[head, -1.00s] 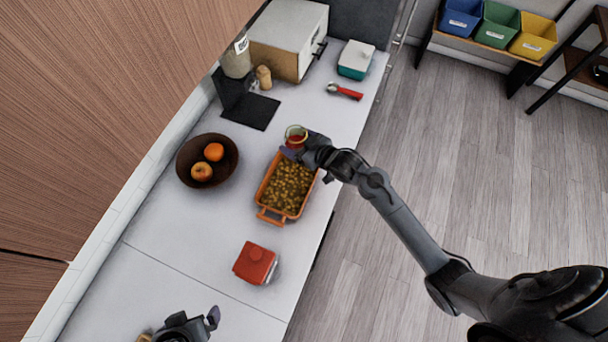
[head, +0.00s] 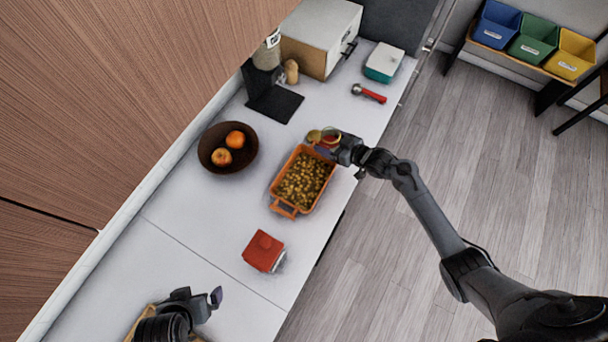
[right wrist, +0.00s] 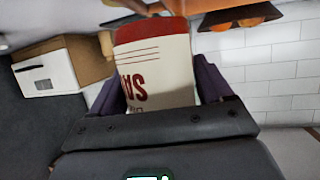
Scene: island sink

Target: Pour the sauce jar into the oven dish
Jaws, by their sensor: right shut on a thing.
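The sauce jar (head: 332,137) is beyond the far right end of the orange oven dish (head: 274,190). It has a red inside or top. In the right wrist view the jar (right wrist: 155,70) shows a white label with red lettering, between my two fingers. My right gripper (head: 341,148) is shut on it. The wrist picture is upside down, so the jar looks roughly upright. The dish is filled with yellow-brown pieces. My left gripper (head: 203,298) is at the near end of the counter, away from the dish; its fingers' gap is unclear.
A dark fruit bowl (head: 210,165) stands left of the dish. A red-topped container (head: 264,251) sits nearer. A toaster oven (head: 318,35), a teal box (head: 383,62) and a red-handled tool (head: 369,94) are at the back. The counter between bowl and red container is clear.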

